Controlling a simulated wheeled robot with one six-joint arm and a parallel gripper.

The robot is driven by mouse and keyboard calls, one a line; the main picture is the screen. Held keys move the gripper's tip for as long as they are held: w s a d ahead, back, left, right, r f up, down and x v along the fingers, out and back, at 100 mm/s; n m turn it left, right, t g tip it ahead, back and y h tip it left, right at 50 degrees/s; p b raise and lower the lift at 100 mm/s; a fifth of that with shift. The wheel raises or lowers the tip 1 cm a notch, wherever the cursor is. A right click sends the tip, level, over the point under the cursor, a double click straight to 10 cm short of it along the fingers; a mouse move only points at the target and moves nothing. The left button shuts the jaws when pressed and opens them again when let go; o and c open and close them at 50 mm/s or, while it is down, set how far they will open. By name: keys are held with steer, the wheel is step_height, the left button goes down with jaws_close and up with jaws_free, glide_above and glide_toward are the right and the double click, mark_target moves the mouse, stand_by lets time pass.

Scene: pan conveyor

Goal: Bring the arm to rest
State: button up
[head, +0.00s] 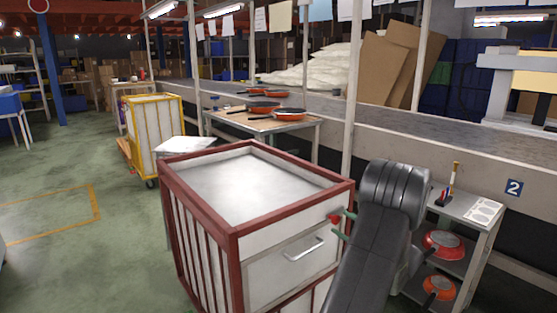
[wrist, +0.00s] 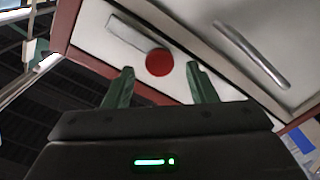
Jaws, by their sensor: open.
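My gripper (head: 345,225) is open, its two green fingers pointing at the front of a red-framed white cart. In the wrist view the fingers (wrist: 160,75) stand apart, with a round red knob or button (wrist: 159,62) showing between and just past their tips. The red piece (head: 334,219) also shows at the cart's front right corner in the head view. I cannot tell whether the fingers touch the cart. Nothing is held. My dark arm reaches up from the bottom right and hides part of the cart's right side.
The cart (head: 234,232) has a silver handle (head: 305,249) on its front panel. A shelf (head: 470,207) with red pans stands close right of my arm. A table (head: 256,126) with several pans stands behind, by the conveyor (head: 400,130). Green floor (head: 60,230) is clear at left.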

steer(key=shift+w+a, duration=0.45)
steer(key=shift+w, duration=0.15)
steer(key=p+v, duration=0.2)
steer(key=v, duration=1.1)
steer(key=x, duration=0.8)
steer(key=b+x, duration=0.1)
steer(key=x, duration=0.4)
steer(key=shift+r, duration=0.25)
steer(key=shift+m+p, duration=0.85)
steer(key=shift+m, duration=0.05)
steer(key=m+p, duration=0.5)
steer(key=p, duration=0.1)
steer(key=shift+d+m+p, duration=0.1)
steer(key=shift+m+p, duration=0.25)
steer(key=shift+m, duration=0.05)
steer(key=v, duration=1.3)
steer(key=shift+f+p, duration=0.2)
steer(key=shift+p, duration=0.15)
